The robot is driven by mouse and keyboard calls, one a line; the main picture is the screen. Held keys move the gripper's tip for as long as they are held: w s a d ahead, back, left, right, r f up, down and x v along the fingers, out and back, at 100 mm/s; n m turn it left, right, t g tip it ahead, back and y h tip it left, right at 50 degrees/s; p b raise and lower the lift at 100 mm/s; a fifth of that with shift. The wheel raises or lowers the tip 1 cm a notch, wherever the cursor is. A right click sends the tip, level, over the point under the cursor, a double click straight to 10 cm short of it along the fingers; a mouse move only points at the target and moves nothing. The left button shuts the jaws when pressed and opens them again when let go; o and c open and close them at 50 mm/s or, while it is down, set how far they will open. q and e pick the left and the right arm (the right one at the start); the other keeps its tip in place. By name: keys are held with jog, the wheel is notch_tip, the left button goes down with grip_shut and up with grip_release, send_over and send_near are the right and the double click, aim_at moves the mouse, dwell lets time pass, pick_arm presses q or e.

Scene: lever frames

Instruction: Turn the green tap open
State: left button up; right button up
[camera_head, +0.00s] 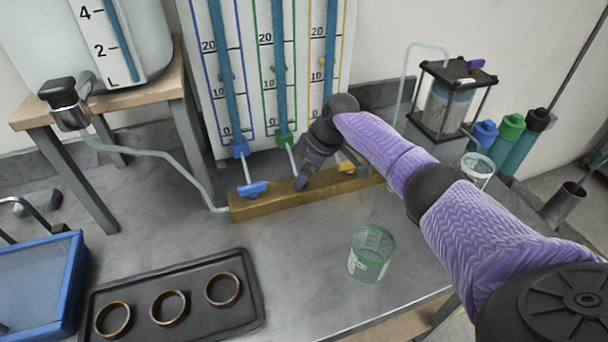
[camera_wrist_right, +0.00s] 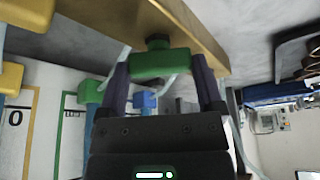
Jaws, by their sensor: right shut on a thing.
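The green tap's handle (camera_wrist_right: 152,64) shows in the right wrist view, on a short green stem at the brass manifold (camera_wrist_right: 205,38). My right gripper (camera_wrist_right: 161,72) is shut on this handle, with one dark finger on each side. In the head view my right gripper (camera_head: 302,182) reaches down to the middle of the manifold (camera_head: 270,205) and hides the green tap. The blue tap (camera_head: 252,189) sits left of it and the yellow tap (camera_head: 347,167) right of it. My left gripper is not in view.
Tube gauges with blue, green and yellow frames (camera_head: 279,60) stand behind the manifold. A green-marked beaker (camera_head: 371,254) stands on the bench in front. A black tray with rings (camera_head: 190,268) lies front left. A hose (camera_head: 165,154) runs to the manifold's left end.

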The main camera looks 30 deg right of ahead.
jog(key=n+b, duration=0.1)
jog(key=n+g+b, duration=0.1)
jog(key=n+y+b, duration=0.1)
jog(key=n+b, duration=0.1)
jog(key=shift+w+f, duration=0.1)
jog(key=shift+f, duration=0.2)
jog(key=n+g+b, duration=0.1)
jog(key=n+b, duration=0.1)
jog(key=shift+r+n+b, duration=0.15)
jog(key=shift+n+b, duration=0.15)
jog(key=shift+b, duration=0.05)
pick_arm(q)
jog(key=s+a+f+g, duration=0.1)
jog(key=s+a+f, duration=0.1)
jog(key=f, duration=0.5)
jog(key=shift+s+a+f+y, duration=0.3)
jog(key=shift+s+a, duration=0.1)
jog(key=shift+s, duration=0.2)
pick_arm(e)
jog(key=shift+r, duration=0.1)
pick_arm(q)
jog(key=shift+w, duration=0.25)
pick_arm(e)
jog(key=shift+n, duration=0.3)
